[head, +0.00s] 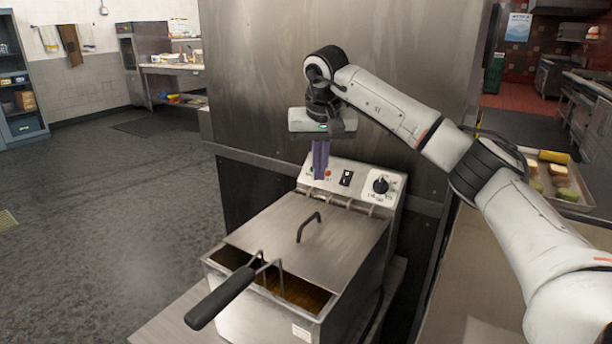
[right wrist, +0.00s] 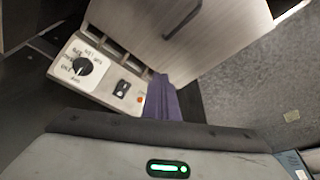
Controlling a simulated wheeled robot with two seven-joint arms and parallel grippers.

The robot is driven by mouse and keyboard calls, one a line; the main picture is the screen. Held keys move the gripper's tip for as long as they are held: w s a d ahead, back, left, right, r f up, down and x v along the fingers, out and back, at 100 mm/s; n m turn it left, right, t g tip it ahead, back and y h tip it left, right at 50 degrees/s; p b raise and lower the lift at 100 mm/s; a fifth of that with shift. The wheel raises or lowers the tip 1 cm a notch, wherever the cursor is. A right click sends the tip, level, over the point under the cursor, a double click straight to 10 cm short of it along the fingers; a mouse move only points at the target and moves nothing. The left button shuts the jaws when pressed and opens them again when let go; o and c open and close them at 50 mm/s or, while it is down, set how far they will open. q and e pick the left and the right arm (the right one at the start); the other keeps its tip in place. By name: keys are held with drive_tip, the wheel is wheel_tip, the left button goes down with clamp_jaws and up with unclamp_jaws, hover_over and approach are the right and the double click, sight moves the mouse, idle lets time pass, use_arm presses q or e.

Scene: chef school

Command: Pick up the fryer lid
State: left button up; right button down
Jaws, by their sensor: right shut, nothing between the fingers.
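The fryer lid (head: 312,238) is a flat metal plate lying on the deep fryer (head: 255,316), with a black arched handle (head: 309,226) near its middle. The lid leaves the front of the fryer open, where a basket with a black handle (head: 222,297) sits. My right gripper (head: 320,176) is shut and empty, pointing down above the back of the fryer by the control panel, apart from the lid handle. In the right wrist view, the purple fingers (right wrist: 162,98) are together beside the panel, and the lid (right wrist: 205,42) shows beyond. My left gripper is not in view.
The control panel (head: 360,184) with a knob and switch rises behind the lid. A large metal wall (head: 260,70) stands close behind the fryer. A tray of food (head: 556,180) lies on the counter at the right. Open floor is at the left.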

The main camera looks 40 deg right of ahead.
hover_over(318, 221)
drive_tip(key=w+d, duration=0.3)
drive_tip(key=w, duration=0.1)
drive_tip(key=f, duration=0.7)
drive_tip(key=shift+s+f, duration=0.2)
drive_tip(key=shift+s+a+f, duration=0.1)
drive_tip(key=shift+s+a, duration=0.1)
drive_tip(key=shift+s+a+p, duration=0.3)
drive_tip(key=shift+s+a, duration=0.75)
drive_tip(key=shift+s, duration=0.25)
